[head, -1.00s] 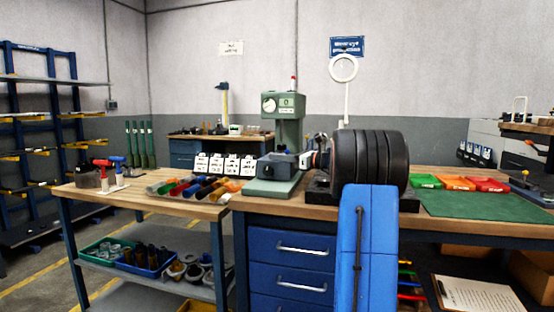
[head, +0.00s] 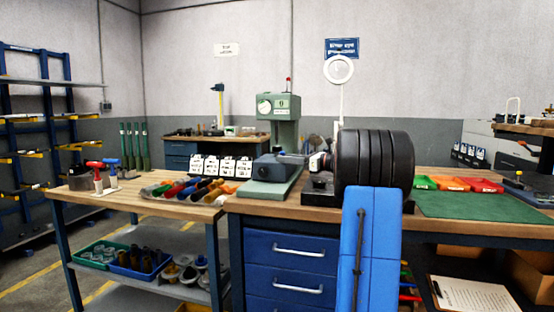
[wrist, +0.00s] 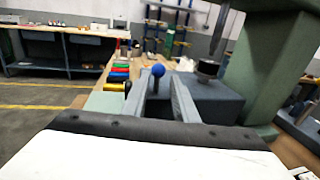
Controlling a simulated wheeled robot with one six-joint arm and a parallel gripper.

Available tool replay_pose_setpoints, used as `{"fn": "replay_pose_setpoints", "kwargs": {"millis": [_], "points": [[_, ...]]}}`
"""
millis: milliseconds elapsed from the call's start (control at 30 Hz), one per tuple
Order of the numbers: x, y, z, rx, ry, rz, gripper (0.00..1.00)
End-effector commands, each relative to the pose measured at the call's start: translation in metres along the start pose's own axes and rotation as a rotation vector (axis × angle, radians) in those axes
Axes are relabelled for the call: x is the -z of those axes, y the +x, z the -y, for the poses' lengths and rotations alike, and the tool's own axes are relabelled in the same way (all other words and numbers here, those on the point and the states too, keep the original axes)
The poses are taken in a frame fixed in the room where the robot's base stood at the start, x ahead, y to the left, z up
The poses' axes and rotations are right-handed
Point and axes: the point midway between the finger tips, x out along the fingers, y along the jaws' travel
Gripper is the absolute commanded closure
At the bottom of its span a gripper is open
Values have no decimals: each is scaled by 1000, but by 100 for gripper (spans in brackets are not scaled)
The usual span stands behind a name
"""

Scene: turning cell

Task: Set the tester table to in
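The green tester (head: 286,128) stands on the bench with a dial and display on its head. Its table (head: 280,166), a grey-blue block, sits on the green base below the head; it also shows in the wrist view (wrist: 213,98). A blue ball knob (wrist: 158,70) shows in the wrist view in front of the block's left side. My gripper (wrist: 159,82) is open, with its two grey fingers on either side of the knob's line; I cannot tell whether they touch it. In the head view, my arm hides most of the gripper, right of the tester.
Red, orange and green trays (head: 450,184) and a green mat (head: 480,204) are on the right.

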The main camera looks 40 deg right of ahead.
Motion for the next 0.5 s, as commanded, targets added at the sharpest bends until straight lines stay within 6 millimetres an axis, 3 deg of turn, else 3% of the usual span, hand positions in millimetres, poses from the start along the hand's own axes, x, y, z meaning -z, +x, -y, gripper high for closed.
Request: {"fn": "replay_pose_setpoints", "kwargs": {"millis": [300,500], "points": [[0,-66,1,4,0,1,74],[0,-98,2,4,-1,1,74]]}}
